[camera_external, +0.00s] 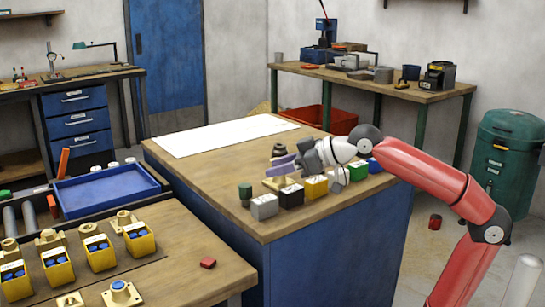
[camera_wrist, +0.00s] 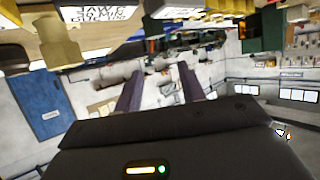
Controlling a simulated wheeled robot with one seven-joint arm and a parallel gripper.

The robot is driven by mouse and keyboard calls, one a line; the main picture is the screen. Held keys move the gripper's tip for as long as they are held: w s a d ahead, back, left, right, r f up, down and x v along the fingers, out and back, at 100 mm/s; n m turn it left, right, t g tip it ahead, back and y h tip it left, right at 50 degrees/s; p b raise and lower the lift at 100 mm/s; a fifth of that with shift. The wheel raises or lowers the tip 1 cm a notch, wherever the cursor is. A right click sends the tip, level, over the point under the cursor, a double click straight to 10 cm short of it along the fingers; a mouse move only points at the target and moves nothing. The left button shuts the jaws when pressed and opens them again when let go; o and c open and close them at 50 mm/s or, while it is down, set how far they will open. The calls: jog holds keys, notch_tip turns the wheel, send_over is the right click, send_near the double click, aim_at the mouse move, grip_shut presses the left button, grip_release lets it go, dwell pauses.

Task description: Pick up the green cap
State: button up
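A small dark green cylinder (camera_external: 245,190), the likeliest green cap, stands upright near the front left of the wood-topped workbench (camera_external: 205,180). My gripper (camera_external: 282,165) is above the bench, to the right of this cylinder and clear of it. In the wrist view the two purple fingers of my gripper (camera_wrist: 160,74) stand apart with nothing held between them. A dark green shape (camera_wrist: 262,32) shows at the right there; I cannot tell whether it is the same piece.
A grey block (camera_external: 264,207), a black block (camera_external: 291,196), a yellow block (camera_external: 316,188) and a green block (camera_external: 357,171) line the bench's front edge. A dark round part (camera_external: 279,149) stands behind my gripper. A white sheet (camera_external: 225,135) covers the back; bare wood lies left.

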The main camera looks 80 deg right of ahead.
aim_at(245, 195)
jog(key=f, duration=0.2)
jog(key=shift+s+a+f, duration=0.1)
jog(key=shift+s+f, duration=0.1)
jog(key=shift+f, duration=0.15)
jog(key=shift+w+f, duration=0.15)
jog(key=shift+f, duration=0.15)
jog(key=x, duration=0.7)
jog(key=shift+w+d+f, duration=0.2)
jog(key=shift+f, duration=0.05)
jog(key=shift+c, duration=0.4)
jog(key=c, duration=0.7)
jog(key=shift+o, duration=0.2)
jog(key=shift+r, duration=0.1)
